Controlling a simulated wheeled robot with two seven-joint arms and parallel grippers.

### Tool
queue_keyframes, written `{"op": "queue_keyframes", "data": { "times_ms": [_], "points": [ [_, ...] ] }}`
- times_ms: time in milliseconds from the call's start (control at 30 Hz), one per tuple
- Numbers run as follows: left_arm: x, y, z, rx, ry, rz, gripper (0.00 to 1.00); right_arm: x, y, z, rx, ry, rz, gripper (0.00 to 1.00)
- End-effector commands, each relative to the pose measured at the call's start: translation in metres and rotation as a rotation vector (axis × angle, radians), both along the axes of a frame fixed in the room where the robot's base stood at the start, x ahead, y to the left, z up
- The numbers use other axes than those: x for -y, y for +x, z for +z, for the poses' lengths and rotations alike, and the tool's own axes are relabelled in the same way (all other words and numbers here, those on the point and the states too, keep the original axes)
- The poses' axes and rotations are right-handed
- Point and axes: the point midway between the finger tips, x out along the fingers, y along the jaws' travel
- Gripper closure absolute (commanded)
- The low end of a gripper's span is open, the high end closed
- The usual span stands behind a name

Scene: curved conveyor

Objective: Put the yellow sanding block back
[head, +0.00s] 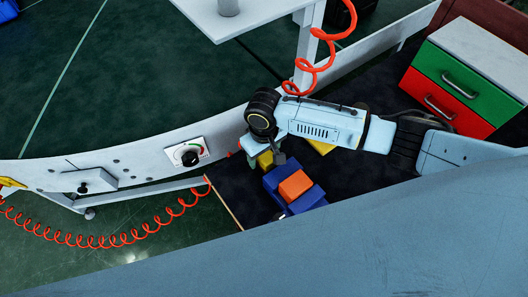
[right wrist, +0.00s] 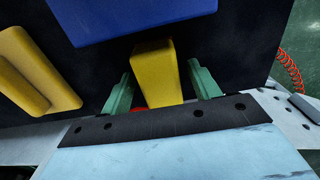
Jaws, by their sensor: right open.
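In the right wrist view a yellow block (right wrist: 154,62) stands between the two green fingers of my right gripper (right wrist: 160,72). The fingers are apart, and a dark gap shows on each side of the block. A second yellow piece (right wrist: 36,72), with a raised ridge, lies to the left. I cannot tell for sure which is the sanding block. In the head view my right gripper (head: 262,153) points down over the dark tabletop, with a yellow piece (head: 265,160) partly hidden by it. Another yellow piece (head: 321,147) shows behind my arm. My left gripper is out of view.
A blue block (right wrist: 130,18) lies just beyond the fingers. In the head view blue pieces (head: 307,199) carry an orange block (head: 295,186) close to the gripper. A green and red drawer box (head: 445,83) stands at the right. A curved white rail (head: 120,172) borders the tabletop's left.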

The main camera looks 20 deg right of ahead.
Motion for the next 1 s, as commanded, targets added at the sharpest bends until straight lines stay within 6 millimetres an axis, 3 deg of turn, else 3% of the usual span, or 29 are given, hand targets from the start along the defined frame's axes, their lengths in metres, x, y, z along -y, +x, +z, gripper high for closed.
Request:
{"op": "queue_keyframes", "data": {
  "times_ms": [167, 400, 600, 800, 1000],
  "points": [
    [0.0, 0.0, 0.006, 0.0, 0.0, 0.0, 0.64, 0.0, 0.001, 0.02, 0.003, 0.001, 0.001, 0.39],
    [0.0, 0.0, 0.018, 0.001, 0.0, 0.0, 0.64, 0.0, 0.001, 0.074, 0.003, 0.002, 0.001, 0.39],
    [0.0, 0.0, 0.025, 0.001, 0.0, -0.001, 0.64, 0.0, 0.001, 0.108, 0.001, 0.001, 0.0, 0.39],
    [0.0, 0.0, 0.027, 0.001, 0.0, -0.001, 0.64, 0.0, 0.0, 0.122, 0.0, 0.0, 0.0, 0.39],
    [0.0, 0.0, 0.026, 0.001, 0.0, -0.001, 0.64, 0.0, 0.0, 0.123, 0.0, 0.0, -0.001, 0.39]
  ]
}}
